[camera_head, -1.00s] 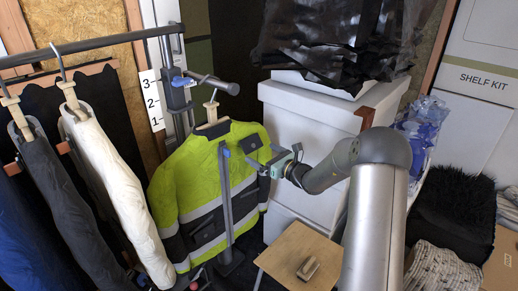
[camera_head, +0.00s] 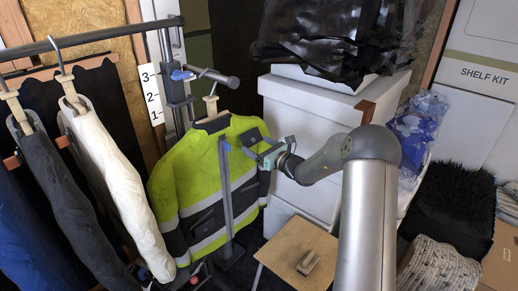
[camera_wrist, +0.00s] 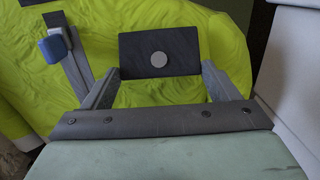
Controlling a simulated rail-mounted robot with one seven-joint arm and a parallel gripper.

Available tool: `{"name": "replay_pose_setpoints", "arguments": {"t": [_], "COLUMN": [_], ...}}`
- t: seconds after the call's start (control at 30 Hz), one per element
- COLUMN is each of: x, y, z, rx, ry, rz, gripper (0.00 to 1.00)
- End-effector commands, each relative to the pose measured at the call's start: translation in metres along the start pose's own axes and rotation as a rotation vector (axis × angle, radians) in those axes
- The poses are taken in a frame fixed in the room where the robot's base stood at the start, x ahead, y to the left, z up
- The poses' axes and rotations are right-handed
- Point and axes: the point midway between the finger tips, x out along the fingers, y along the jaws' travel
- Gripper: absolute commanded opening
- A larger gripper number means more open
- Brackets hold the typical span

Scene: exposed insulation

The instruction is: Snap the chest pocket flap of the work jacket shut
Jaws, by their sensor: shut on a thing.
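The yellow-green and dark work jacket (camera_head: 195,172) hangs on a hanger from a stand in the head view. Its dark rectangular chest pocket flap (camera_wrist: 158,48) has a round grey snap (camera_wrist: 158,59) in its middle. The flap also shows in the head view (camera_head: 251,136), high on the jacket's right side. My gripper (camera_wrist: 162,70) reaches in from the right, its two fingers at the flap's lower left and lower right corners. It is shut on the flap. Whether the flap lies flat on the pocket, and the snap's other half, I cannot tell.
A blue-tipped grey post (camera_wrist: 62,45) stands in front of the jacket, left of my gripper. White boxes (camera_head: 310,115) stand close behind my arm. A small wooden table (camera_head: 285,242) with a brush-like thing is below. Other garments (camera_head: 110,165) hang at the left.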

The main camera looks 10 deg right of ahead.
Motion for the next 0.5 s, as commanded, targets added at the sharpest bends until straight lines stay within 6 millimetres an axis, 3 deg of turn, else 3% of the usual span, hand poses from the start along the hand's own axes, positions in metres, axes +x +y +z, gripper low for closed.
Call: {"name": "replay_pose_setpoints", "arguments": {"t": [0.1,0.5], "x": [0.003,0.014], "y": [0.000,0.000], "z": [-0.015,-0.024], "rx": [0.001,0.001], "ry": [-0.068,-0.320], "rz": [0.001,0.000], "gripper": [0.59,0.59]}}
